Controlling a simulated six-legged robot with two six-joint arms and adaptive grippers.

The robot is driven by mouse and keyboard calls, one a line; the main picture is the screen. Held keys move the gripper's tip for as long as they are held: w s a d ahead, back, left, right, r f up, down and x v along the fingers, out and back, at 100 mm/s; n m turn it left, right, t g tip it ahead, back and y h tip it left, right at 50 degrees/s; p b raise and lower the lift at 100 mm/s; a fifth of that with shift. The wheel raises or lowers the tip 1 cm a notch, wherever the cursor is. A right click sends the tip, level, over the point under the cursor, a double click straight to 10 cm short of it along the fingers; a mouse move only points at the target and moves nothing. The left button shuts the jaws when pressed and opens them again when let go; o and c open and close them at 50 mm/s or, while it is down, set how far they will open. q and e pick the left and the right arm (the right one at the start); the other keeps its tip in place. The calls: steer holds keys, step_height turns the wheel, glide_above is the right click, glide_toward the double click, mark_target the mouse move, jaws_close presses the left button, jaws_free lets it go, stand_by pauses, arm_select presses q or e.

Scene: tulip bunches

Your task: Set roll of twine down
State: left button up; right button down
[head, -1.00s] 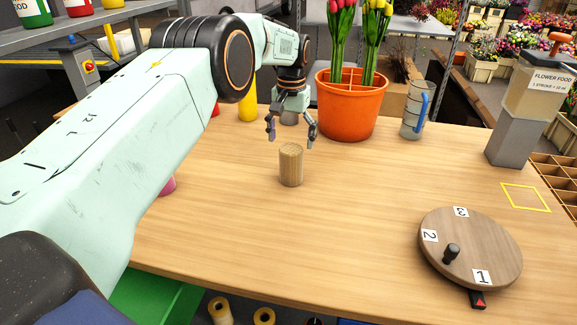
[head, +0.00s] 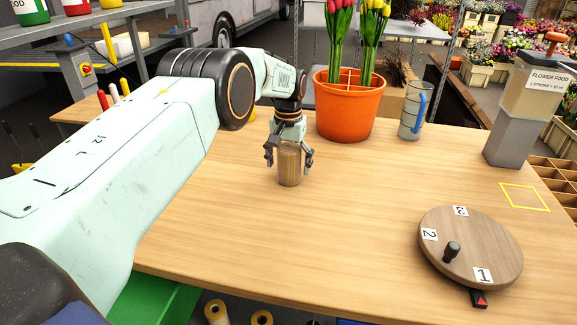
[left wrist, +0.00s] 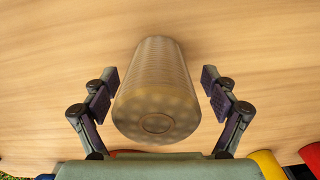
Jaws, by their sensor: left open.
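The roll of twine (head: 289,166), a tan ribbed cylinder, stands upright on the wooden table. My left gripper (head: 289,159) is around its upper part, with one finger on each side. In the left wrist view the roll (left wrist: 156,92) sits between the open fingers of my left gripper (left wrist: 158,92), with a gap on both sides. My right gripper is in neither view.
An orange bucket (head: 348,108) with tulips stands behind, beside a clear pitcher (head: 412,112). A round numbered turntable (head: 470,248) is at the front right. A flower food dispenser (head: 508,140) stands at the right. The table's middle is clear.

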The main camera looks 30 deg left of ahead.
arm_select(q)
steer(key=shift+w+d, duration=0.1)
steer(key=shift+d, duration=0.05)
steer(key=shift+c, duration=0.5)
steer(key=shift+r, duration=0.2)
steer(key=c, duration=0.3)
steer(key=shift+f, duration=0.1)
steer(key=c, duration=1)
